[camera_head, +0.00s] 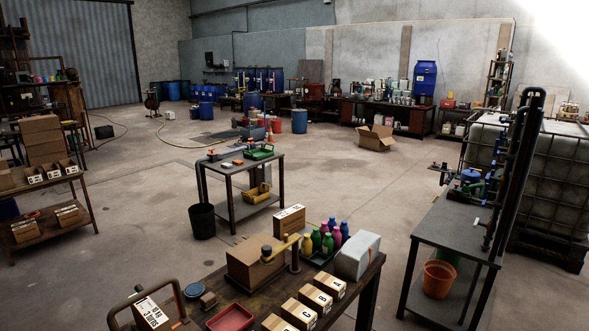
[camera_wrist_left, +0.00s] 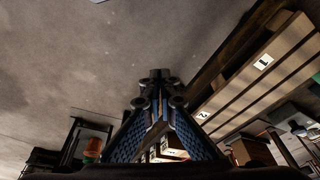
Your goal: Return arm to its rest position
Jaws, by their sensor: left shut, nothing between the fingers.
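My left gripper (camera_wrist_left: 158,95) shows in the left wrist view, with its two blue-padded fingers meeting at dark tips. It is shut and empty, pointing over grey floor. Neither of my arms can be made out in the head view, and my right gripper is in no view. The arm's rest position is not marked by anything visible.
A workbench (camera_head: 372,275) with labelled boxes, coloured bottles (camera_head: 328,241) and a red tray (camera_head: 230,318) stands in front. A metal table (camera_head: 450,235) with an orange bucket (camera_head: 438,278) is at right. Open floor (camera_head: 345,190) lies beyond. Long slatted boxes (camera_wrist_left: 250,80) show in the wrist view.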

